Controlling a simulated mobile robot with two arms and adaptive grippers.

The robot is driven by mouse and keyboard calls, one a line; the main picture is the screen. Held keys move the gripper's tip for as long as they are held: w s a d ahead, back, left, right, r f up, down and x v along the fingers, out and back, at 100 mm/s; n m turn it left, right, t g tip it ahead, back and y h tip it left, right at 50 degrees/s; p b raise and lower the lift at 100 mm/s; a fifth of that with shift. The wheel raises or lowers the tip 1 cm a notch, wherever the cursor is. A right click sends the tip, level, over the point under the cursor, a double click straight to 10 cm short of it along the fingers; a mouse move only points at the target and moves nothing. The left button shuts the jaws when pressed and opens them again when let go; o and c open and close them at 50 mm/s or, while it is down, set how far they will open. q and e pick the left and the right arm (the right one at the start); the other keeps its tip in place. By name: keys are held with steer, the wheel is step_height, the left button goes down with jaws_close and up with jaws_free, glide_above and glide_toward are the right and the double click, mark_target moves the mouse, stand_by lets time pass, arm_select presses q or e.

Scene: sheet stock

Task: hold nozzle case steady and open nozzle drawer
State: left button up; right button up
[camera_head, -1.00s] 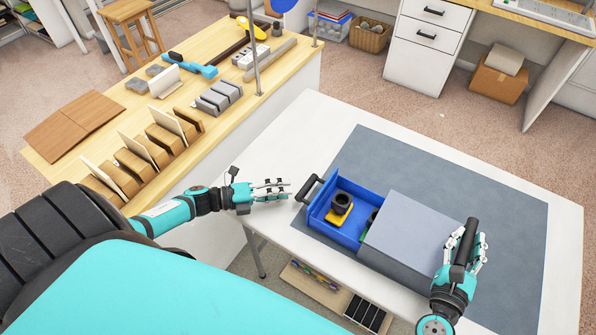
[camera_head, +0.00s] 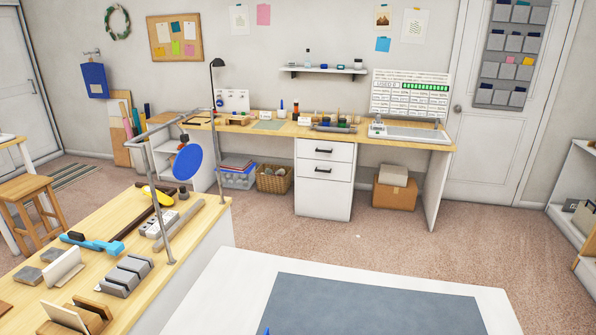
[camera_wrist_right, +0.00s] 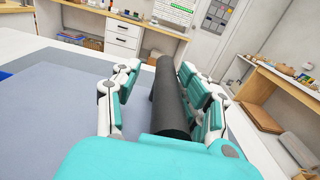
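In the head view the nozzle case is out of frame. Only a small blue tip (camera_head: 267,330), likely the drawer's, shows at the bottom edge. My left gripper is in neither current view.
The white table (camera_head: 205,295) carries a grey mat (camera_head: 370,305). A wooden bench (camera_head: 85,280) with tools and blocks stands at left. Across open floor (camera_head: 400,240) are a desk with white drawers (camera_head: 323,180), a basket (camera_head: 273,179) and cardboard boxes (camera_head: 395,193).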

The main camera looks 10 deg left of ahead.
arm_select(q)
steer(key=shift+w+d, duration=0.1)
steer(key=shift+d, duration=0.1)
arm_select(e)
steer(key=shift+d+f, duration=0.3)
steer(key=shift+d, duration=0.05)
steer(key=s, duration=1.2)
steer(key=shift+o, duration=0.3)
arm_select(q)
steer(key=shift+a, duration=0.1)
arm_select(e)
steer(key=o, duration=0.4)
steer(key=shift+o, duration=0.2)
arm_select(q)
steer(key=shift+f, duration=0.25)
steer(key=shift+f+b, duration=0.95)
steer(key=shift+b, duration=0.25)
arm_select(e)
steer(key=s, duration=0.8)
